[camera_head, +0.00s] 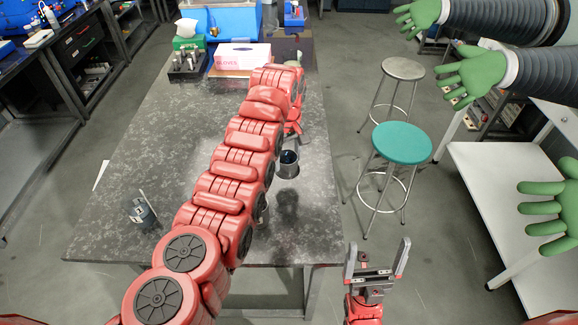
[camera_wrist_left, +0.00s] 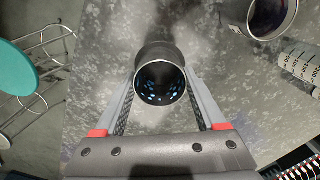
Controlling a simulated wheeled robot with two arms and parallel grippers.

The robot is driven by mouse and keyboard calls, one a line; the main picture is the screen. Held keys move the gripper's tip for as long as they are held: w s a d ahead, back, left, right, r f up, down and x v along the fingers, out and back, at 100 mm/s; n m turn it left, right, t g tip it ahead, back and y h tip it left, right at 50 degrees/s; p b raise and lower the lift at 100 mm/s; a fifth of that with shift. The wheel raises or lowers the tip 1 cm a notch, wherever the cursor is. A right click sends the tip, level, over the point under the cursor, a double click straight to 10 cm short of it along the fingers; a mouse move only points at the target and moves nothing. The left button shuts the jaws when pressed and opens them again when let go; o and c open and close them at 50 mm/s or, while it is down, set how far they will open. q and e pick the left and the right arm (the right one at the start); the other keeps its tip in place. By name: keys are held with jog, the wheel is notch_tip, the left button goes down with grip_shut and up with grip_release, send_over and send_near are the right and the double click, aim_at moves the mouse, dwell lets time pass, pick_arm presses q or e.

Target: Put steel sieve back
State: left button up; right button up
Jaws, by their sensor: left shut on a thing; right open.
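The steel sieve (camera_head: 288,164) is a small dark metal cylinder, held upright over the right part of the dark stone-topped table (camera_head: 150,150). A shadow lies on the table in front of it. In the left wrist view the sieve (camera_wrist_left: 160,84) has a round dark mouth with bluish specks inside. My left gripper (camera_wrist_left: 160,100) is shut on it, one finger on each side. In the head view my red left arm mostly hides that gripper. My right gripper (camera_head: 377,262) is open and empty, off the table's front right corner.
A larger metal cup (camera_wrist_left: 262,14) and a graduated cylinder (camera_wrist_left: 300,62) stand near the sieve. A glove box (camera_head: 240,57) and a vial rack (camera_head: 187,64) are at the back. A small device (camera_head: 142,212) lies front left. A teal stool (camera_head: 401,143) is to the right.

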aim_at(288, 170)
pick_arm(q)
jog(key=shift+w+f, duration=0.1)
jog(key=shift+f, duration=0.7)
notch_tip(288, 170, down, 4)
jog(key=shift+r, duration=0.25)
jog(key=shift+f, duration=0.15)
jog(key=o, duration=1.4)
jog(key=shift+c, duration=0.2)
